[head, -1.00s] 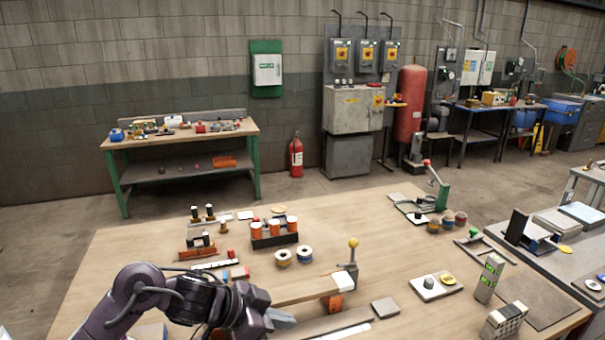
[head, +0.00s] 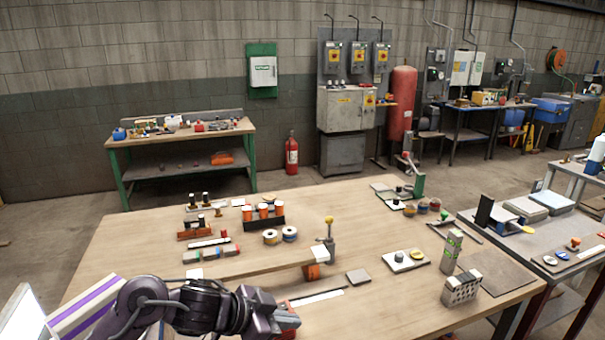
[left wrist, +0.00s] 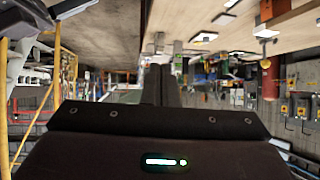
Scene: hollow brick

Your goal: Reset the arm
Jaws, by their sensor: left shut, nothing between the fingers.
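My left arm comes in from the lower left in the head view. Its gripper (head: 285,322) is low over the near edge of the wooden table (head: 130,260). In the left wrist view the two dark fingers (left wrist: 160,72) lie side by side, shut, with nothing between them.
A clamp with a yellow knob (head: 329,240) stands by a long wooden board (head: 255,262) just beyond the gripper. Orange-topped cylinders (head: 263,212) in a black holder and tape rolls (head: 271,237) sit further back. A grey side table (head: 480,228) is at the right.

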